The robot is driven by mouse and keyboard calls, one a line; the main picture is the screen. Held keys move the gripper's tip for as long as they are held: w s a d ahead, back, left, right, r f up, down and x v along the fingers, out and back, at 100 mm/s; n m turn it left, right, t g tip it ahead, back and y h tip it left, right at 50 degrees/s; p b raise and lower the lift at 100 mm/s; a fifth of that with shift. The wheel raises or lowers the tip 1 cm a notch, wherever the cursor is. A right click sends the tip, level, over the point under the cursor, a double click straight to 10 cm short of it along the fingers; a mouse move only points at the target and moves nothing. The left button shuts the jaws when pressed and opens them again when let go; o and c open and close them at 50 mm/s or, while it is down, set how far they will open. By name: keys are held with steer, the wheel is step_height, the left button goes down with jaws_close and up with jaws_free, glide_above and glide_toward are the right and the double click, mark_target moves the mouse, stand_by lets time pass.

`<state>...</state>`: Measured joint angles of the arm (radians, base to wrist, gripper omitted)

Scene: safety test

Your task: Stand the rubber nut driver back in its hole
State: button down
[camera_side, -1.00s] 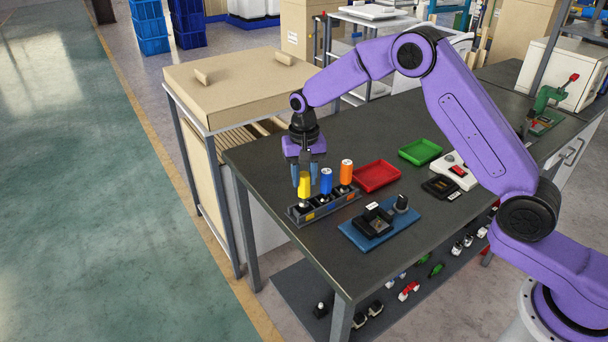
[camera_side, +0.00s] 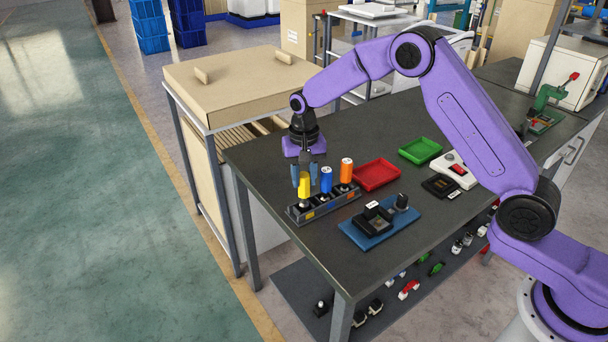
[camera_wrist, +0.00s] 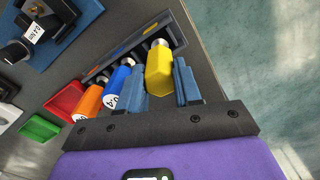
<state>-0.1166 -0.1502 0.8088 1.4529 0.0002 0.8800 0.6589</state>
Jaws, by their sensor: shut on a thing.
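A driver with a yellow handle (camera_side: 304,187) is upright at the left end of a dark rack (camera_side: 321,212). In the wrist view its yellow handle (camera_wrist: 159,74) is between the two blue fingers of my gripper (camera_wrist: 160,88). My gripper (camera_side: 304,178) points down and is shut on this handle. The driver's silver shank meets the rack; I cannot tell how deep its tip sits in the hole. A blue driver (camera_side: 326,180) and an orange driver (camera_side: 346,172) stand upright in the same rack, to the right.
A red tray (camera_side: 376,174) and a green tray (camera_side: 420,151) lie to the right on the dark table. A blue board (camera_side: 365,236) with black devices lies in front of them. The table's left edge is close to the rack. The table behind the rack looks clear.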

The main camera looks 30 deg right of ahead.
steer(key=shift+f, duration=0.65)
stand_by(0.8)
steer(key=shift+c, duration=1.4)
jaws_free()
steer(key=shift+r, duration=3.5)
